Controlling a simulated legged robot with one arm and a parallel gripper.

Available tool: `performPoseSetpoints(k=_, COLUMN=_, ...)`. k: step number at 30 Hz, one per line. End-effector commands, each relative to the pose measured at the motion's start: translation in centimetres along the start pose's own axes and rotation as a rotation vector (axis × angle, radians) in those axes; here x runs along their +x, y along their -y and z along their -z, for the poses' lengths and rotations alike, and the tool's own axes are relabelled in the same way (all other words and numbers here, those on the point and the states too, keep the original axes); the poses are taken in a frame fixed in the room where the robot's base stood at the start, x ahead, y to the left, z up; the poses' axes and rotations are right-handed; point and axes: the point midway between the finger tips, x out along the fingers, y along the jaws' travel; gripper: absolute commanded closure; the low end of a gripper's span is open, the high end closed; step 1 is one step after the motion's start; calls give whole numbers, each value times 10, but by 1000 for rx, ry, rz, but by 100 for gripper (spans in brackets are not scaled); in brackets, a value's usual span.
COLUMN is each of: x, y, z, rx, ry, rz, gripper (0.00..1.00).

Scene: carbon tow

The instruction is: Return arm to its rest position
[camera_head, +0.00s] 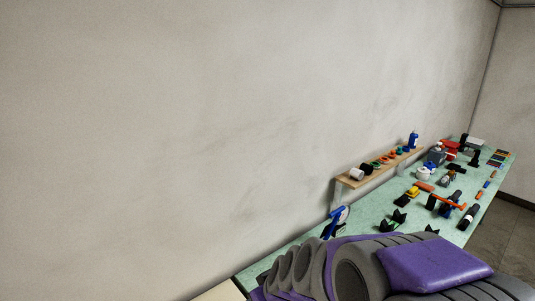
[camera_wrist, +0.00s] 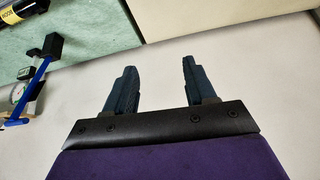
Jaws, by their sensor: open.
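My gripper (camera_wrist: 158,88) shows in the wrist view with its two dark fingers apart and nothing between them. A plain pale surface lies behind the fingers, and I cannot tell how far off it is. In the head view my purple and grey arm fills the lower right and hides the near part of the green bench (camera_head: 305,238). The gripper's fingers cannot be made out in the head view.
The bench carries many tools and parts, including an orange-handled tool (camera_head: 441,196) and a black cylinder (camera_head: 468,216). A wooden shelf (camera_head: 352,183) with small items is on the wall (camera_head: 180,120). A blue-handled tool (camera_wrist: 30,92) lies left of my gripper.

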Motion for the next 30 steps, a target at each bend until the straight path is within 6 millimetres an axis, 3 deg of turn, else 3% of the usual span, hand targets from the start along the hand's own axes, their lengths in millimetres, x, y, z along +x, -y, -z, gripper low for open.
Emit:
performPoseSetpoints(k=5, x=-36, y=15, z=-80, rx=143, ry=172, rz=51, gripper=45)
performPoseSetpoints(k=12, x=-90, y=26, z=-201, rx=384, ry=457, rz=-13, gripper=45)
performPoseSetpoints(k=16, x=-115, y=30, z=-252, rx=502, ry=580, rz=-78, gripper=45)
performPoseSetpoints(k=21, x=-134, y=34, z=-285, rx=589, ry=661, rz=-133, gripper=45)
performPoseSetpoints(k=30, x=-137, y=34, z=-289, rx=603, ry=674, rz=-143, gripper=45)
